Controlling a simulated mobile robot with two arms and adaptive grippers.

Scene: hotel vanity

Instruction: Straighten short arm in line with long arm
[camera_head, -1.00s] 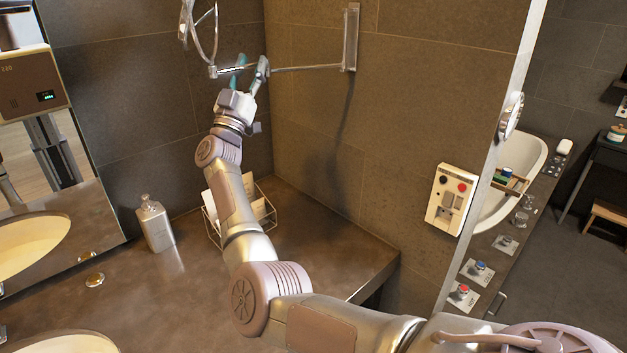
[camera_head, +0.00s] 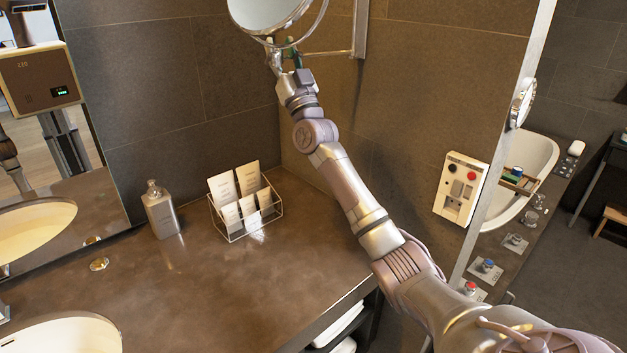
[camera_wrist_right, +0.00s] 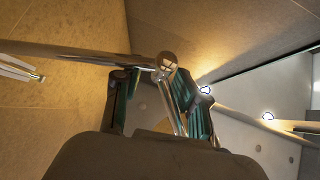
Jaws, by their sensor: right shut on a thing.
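The round mirror (camera_head: 262,12) is partly cut off at the top of the head view. The long arm (camera_head: 330,53) is a thin metal rod running from the upright wall bracket (camera_head: 361,30) to the mirror area. In the right wrist view the long arm (camera_wrist_right: 70,52) comes in from the left and ends at a shiny ball joint (camera_wrist_right: 167,62). The short arm (camera_wrist_right: 178,112) slants down from the joint between my teal fingers. My right gripper (camera_head: 284,56) is shut on the short arm, just below the mirror; its fingers partly hide it. My left gripper is not in view.
A wire card holder (camera_head: 241,228) and a soap bottle (camera_head: 161,210) stand on the brown counter (camera_head: 185,290) below my right arm. Tiled walls meet close behind the mirror. A control panel (camera_head: 461,190) is on the right wall.

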